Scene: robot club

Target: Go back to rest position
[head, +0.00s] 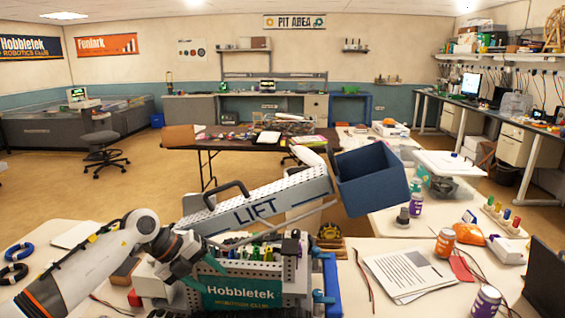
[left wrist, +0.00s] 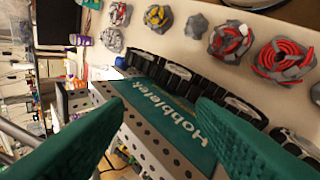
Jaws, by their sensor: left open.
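My left gripper (head: 200,272) is at the left side of a machine with a white perforated frame and a teal "Hobbletek" panel (head: 242,293). In the left wrist view its two teal fingers (left wrist: 160,112) are wide apart with nothing held between them. The teal panel (left wrist: 187,115) shows beyond the fingers; I cannot tell whether they touch it. The machine's white "LIFT" arm (head: 262,208) slants up to the right and carries a blue bin (head: 372,182), raised and tilted. My right gripper is in neither view.
Black and blue rings (head: 18,253) lie on the table at left. Papers (head: 408,273), an orange-labelled can (head: 444,243) and a purple can (head: 485,302) are at right. A dark laptop (head: 546,280) stands at the right edge. Open floor (head: 110,205) lies behind the table at left.

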